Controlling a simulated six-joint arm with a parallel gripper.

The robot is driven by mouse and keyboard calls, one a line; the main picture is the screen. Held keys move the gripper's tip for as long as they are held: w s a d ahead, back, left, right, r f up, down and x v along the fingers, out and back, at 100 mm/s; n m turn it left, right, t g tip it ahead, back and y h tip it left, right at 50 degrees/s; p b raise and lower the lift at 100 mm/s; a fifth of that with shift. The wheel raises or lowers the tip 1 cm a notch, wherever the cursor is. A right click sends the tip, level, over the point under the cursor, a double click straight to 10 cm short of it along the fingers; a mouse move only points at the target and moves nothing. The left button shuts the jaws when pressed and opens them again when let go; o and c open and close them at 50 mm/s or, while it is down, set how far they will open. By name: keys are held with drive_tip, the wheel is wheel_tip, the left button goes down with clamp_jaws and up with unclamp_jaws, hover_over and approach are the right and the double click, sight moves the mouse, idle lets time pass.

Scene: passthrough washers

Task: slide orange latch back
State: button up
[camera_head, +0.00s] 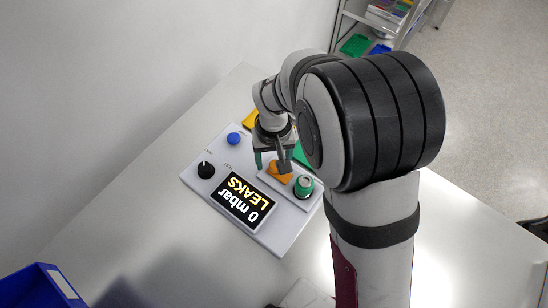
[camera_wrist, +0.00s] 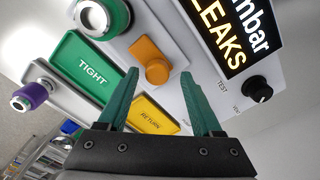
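The orange latch (camera_wrist: 153,62) is a flat orange block with a round knob, set on the light grey panel. It also shows in the head view (camera_head: 279,171), partly covered by my gripper. My gripper (camera_wrist: 160,88) has two green fingers spread apart, with nothing between them. In the wrist view the latch knob appears beyond and between the fingertips; I cannot tell how close they are. In the head view my gripper (camera_head: 268,162) is over the panel beside the latch, pointing down.
The panel (camera_head: 268,236) has a display (camera_head: 243,201) reading "0 mbar LEAKS", a black knob (camera_head: 206,170), a blue button (camera_head: 233,138) and a green-ringed fitting (camera_head: 304,186). A green TIGHT tray (camera_wrist: 88,66) and yellow RETURN tray (camera_wrist: 150,115) lie close by. A blue bin (camera_head: 40,284) stands front left.

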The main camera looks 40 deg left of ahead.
sight(274, 164)
wheel_tip(274, 164, up, 16)
idle(0.3)
drive_tip(key=shift+d+f, duration=0.1)
drive_tip(key=s+d+r+m+y, duration=0.15)
drive_tip(key=d+m, duration=0.35)
drive_tip(key=d, duration=0.6)
drive_tip(key=s+d+r+m, duration=0.15)
drive_tip(key=d+m, duration=0.25)
drive_tip(key=d, duration=0.7)
drive_tip(key=s+d+f+m, duration=0.3)
drive_tip(key=s+d+m, duration=0.2)
drive_tip(key=s, duration=0.2)
drive_tip(key=shift+s+f+m, duration=0.2)
drive_tip(key=shift+f+m, duration=0.1)
